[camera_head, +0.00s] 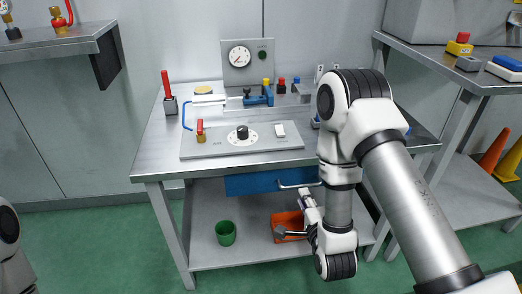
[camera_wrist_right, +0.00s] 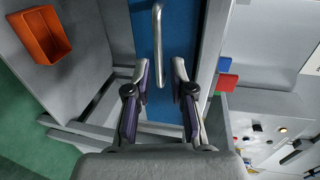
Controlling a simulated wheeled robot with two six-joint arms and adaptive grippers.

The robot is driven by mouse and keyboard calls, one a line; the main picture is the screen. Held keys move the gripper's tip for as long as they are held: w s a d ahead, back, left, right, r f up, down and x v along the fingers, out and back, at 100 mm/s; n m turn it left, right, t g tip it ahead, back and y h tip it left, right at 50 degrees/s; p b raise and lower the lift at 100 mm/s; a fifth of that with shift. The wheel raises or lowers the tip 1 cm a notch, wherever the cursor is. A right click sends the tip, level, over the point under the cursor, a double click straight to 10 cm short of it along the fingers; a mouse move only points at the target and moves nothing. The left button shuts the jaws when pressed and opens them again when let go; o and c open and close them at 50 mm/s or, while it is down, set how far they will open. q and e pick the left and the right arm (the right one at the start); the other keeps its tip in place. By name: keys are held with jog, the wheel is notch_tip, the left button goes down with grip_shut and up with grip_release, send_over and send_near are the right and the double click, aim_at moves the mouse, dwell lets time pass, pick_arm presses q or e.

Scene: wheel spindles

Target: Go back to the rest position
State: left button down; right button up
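My right gripper (camera_head: 290,213) is open and empty, in front of the bench and below the blue drawer front (camera_head: 250,184). In the right wrist view my right gripper (camera_wrist_right: 162,76) has its two fingers spread wide, with the metal drawer handle (camera_wrist_right: 157,45) showing in line with the gap between them. The handle (camera_head: 298,185) also shows in the head view; no finger is visibly closed on it. The drawer looks shut. My left arm shows only as a link at the lower left edge of the head view, and its gripper is out of the picture.
The steel workbench (camera_head: 160,165) carries a dial panel, a control plate and small fixtures. An orange bin (camera_head: 288,222) and a green cup (camera_head: 226,233) stand on its lower shelf. A side bench (camera_head: 440,70) is at right, with cones beneath. Green floor at left is clear.

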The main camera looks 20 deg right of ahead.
jog(key=s+a+f+n+g+y, duration=0.2)
jog(key=s+a+f+n+g, duration=0.15)
jog(key=s+f, duration=0.45)
jog(key=s+a+f+n+g+y, duration=0.15)
jog(key=s+f+n+g, duration=0.4)
jog(key=f, duration=0.55)
jog(key=s+a+f+n+g, duration=0.25)
jog(key=s+n+g, duration=0.35)
jog(key=s+n, duration=0.5)
notch_tip(320, 180, up, 22)
jog(key=s+p, duration=0.1)
jog(key=p, duration=2.1)
jog(key=shift+d, duration=0.35)
